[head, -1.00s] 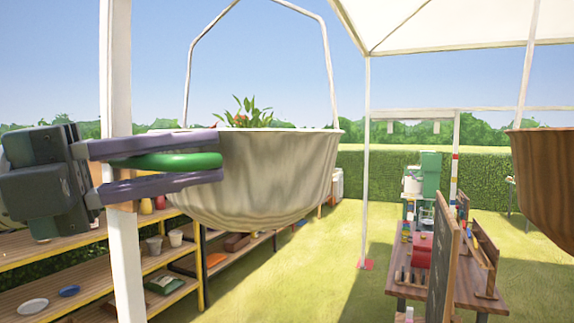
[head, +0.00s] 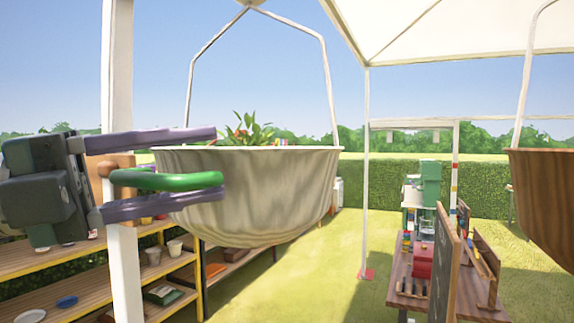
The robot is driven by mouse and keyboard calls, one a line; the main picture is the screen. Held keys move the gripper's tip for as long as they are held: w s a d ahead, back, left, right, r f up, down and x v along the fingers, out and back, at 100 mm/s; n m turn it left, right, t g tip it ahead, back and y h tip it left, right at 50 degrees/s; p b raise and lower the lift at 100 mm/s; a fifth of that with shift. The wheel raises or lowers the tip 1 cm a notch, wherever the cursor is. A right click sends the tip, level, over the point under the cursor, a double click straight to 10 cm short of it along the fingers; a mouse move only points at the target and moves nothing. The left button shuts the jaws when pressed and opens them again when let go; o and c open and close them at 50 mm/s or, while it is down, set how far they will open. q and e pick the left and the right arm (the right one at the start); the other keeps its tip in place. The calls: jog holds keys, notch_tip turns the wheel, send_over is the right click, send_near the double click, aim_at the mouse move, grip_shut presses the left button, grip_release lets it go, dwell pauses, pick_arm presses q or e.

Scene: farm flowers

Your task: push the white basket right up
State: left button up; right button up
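The white basket (head: 250,195) hangs by thin white straps in the middle of the head view. It is level, and a leafy plant with red flowers (head: 245,130) shows above its rim. My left gripper (head: 219,162) points right, in front of the basket's left side. Its two purple fingers are spread apart. I cannot tell whether the fingers touch the handle or the basket. My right gripper is not in view.
A white post (head: 118,80) stands behind the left gripper. Wooden shelves (head: 95,285) with pots and dishes are at lower left. A brown basket (head: 545,200) hangs at the right edge. A table (head: 470,297) with boards stands at lower right. Grass between is open.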

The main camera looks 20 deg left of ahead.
pick_arm(q)
jog(key=shift+f, duration=0.1)
jog(key=shift+s+a+f, duration=0.1)
jog(key=shift+a, duration=0.1)
jog(key=b+v, duration=0.5)
jog(key=v, duration=0.3)
jog(key=shift+f, duration=0.15)
jog(key=shift+s+a+b, duration=0.45)
jog(key=shift+s+a, duration=0.05)
jog(key=shift+a, duration=0.05)
